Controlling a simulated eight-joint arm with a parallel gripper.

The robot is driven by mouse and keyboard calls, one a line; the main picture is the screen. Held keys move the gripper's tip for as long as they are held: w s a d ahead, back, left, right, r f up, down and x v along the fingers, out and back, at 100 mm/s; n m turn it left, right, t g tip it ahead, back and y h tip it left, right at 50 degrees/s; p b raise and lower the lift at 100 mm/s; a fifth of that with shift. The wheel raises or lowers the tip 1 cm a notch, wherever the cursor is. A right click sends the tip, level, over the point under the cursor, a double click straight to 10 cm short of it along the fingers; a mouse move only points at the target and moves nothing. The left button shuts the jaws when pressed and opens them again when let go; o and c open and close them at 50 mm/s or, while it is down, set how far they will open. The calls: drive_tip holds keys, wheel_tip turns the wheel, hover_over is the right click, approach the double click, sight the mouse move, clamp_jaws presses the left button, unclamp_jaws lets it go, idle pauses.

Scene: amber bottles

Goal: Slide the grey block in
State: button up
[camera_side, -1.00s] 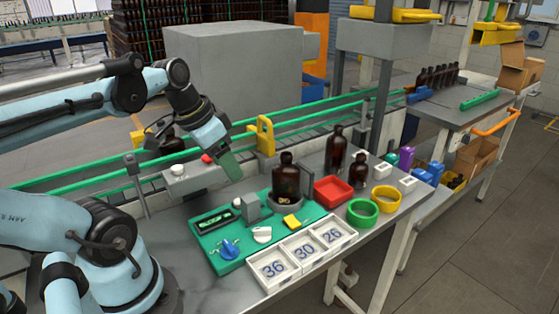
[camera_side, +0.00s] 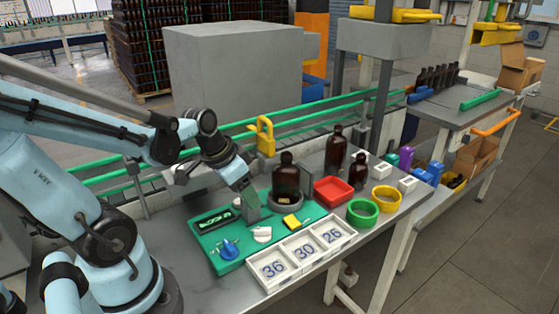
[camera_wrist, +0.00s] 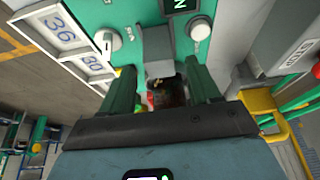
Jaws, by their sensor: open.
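The grey block (camera_wrist: 160,57) stands on the green panel (camera_side: 226,268), beside an amber bottle (camera_side: 286,178) seated in a dark grey round holder (camera_side: 287,204). My gripper (camera_side: 251,204) is lowered over the block, and its fingers largely cover the block in the side view. In the wrist view its two green fingers (camera_wrist: 162,72) are apart, one on each side of the block. Whether either finger touches it I cannot tell. The bottle shows dark between the fingers, past the block.
The panel carries a display (camera_side: 213,219), a blue knob (camera_side: 229,249), a white knob (camera_side: 262,234) and a yellow piece (camera_side: 292,221). Numbered white trays (camera_side: 304,262) lie in front. A red tray (camera_side: 333,190) and a green ring (camera_side: 362,212) are to the right.

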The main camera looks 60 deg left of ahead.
drive_tip(key=shift+x, duration=1)
